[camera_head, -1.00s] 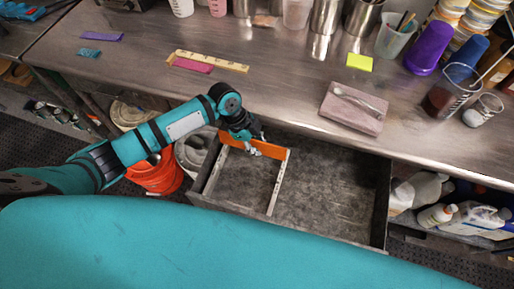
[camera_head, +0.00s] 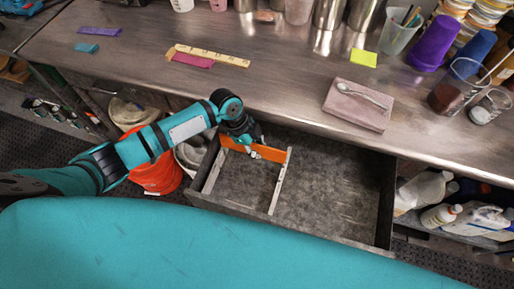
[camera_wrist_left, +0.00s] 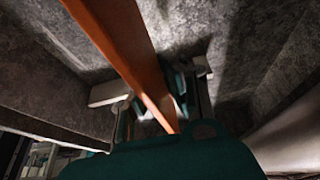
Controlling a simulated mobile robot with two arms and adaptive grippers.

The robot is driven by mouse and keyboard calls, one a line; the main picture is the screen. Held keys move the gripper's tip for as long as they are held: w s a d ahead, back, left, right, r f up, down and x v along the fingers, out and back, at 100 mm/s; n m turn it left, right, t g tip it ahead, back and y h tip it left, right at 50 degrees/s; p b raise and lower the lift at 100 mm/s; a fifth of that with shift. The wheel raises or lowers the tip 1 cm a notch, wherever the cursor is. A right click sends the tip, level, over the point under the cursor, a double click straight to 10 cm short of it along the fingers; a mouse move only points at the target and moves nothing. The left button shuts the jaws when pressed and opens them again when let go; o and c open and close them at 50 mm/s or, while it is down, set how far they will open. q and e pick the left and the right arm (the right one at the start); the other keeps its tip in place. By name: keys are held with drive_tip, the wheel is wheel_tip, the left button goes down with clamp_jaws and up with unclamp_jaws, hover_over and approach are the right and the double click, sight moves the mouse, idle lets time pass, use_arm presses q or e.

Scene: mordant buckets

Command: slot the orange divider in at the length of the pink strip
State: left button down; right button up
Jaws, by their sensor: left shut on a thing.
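The orange divider (camera_head: 268,152) spans the left part of the open drawer (camera_head: 335,190), between its left wall and a pale crosswise strip (camera_head: 279,182). My left gripper (camera_head: 250,142) is shut on the divider near its middle. In the left wrist view the orange divider (camera_wrist_left: 128,45) runs between the two fingers of the gripper (camera_wrist_left: 158,105). I cannot tell whether the divider's ends sit in slots. The pink strip (camera_head: 192,61) lies on the steel bench beside a yellow wooden ruler (camera_head: 222,59). My right gripper is out of view.
A purple strip (camera_head: 100,32) and a teal strip (camera_head: 87,47) lie at the bench's left. A spoon (camera_head: 362,94) rests on a pinkish block (camera_head: 356,107). Cups stand at the back. The drawer's right part is empty. An orange bucket (camera_head: 155,176) stands below left.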

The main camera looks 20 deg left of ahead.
sight(261, 167)
use_arm(q)
drive_tip(key=shift+f+b, duration=0.35)
drive_tip(key=shift+f, duration=0.45)
drive_tip(key=shift+p, duration=0.45)
idle(0.9)
drive_tip(key=shift+f+b, duration=2.35)
drive_tip(key=shift+f, duration=0.7)
drive_tip(key=c, duration=1.4)
unclamp_jaws()
drive_tip(key=v, duration=1.2)
